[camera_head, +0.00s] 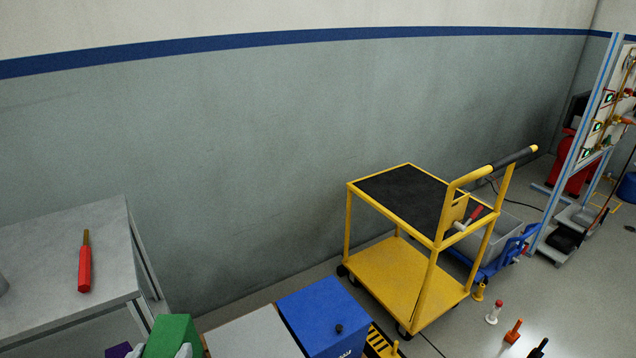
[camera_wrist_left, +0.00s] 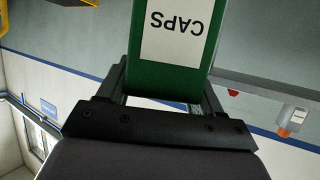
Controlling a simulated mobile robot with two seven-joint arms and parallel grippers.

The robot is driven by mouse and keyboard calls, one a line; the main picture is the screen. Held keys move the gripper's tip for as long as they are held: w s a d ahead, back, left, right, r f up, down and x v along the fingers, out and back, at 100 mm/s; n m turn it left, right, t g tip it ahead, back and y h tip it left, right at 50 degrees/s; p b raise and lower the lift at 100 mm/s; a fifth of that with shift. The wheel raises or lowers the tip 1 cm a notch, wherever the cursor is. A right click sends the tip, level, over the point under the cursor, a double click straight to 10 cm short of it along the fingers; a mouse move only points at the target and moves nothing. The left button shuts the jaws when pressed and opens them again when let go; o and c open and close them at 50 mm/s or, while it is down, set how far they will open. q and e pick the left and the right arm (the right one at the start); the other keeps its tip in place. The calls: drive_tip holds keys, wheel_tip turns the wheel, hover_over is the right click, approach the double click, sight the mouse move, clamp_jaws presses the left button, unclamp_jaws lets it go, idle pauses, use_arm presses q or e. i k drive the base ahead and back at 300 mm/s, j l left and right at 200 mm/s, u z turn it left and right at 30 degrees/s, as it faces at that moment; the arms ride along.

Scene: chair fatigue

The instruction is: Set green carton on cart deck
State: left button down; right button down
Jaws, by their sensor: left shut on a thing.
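The green carton (camera_head: 170,335) shows at the bottom edge of the head view, cut off by the frame. In the left wrist view the carton (camera_wrist_left: 155,72) has a white label reading CAPS, upside down in the picture. My left gripper (camera_wrist_left: 163,92) is shut on it, with a finger on each side. The yellow cart (camera_head: 431,283) stands by the wall, right of centre. Its upper deck (camera_head: 400,192) is black, and its lower deck (camera_head: 405,270) is yellow. The carton is well left of the cart and apart from it. My right gripper is not in view.
A grey table (camera_head: 45,265) at left bears a red tool with a brown tip (camera_head: 85,265). A blue box (camera_head: 322,315) stands between carton and cart. The cart's handle (camera_head: 515,158) rises at its right end. Small coloured objects stand on the floor at lower right.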

sight(431, 188)
drive_tip(key=i+l+z, duration=0.15)
drive_tip(key=l+z, duration=0.15)
drive_tip(key=i+l+z, duration=0.15)
drive_tip(key=z, duration=0.15)
drive_tip(key=i+l+z, duration=0.4)
drive_tip(key=i+l, duration=0.5)
drive_tip(key=i+l+z, duration=0.1)
drive_tip(key=i+l, duration=0.25)
drive_tip(key=i, duration=0.2)
drive_tip(key=i+l, duration=0.3)
drive_tip(key=i, duration=0.15)
drive_tip(key=l+z, duration=0.05)
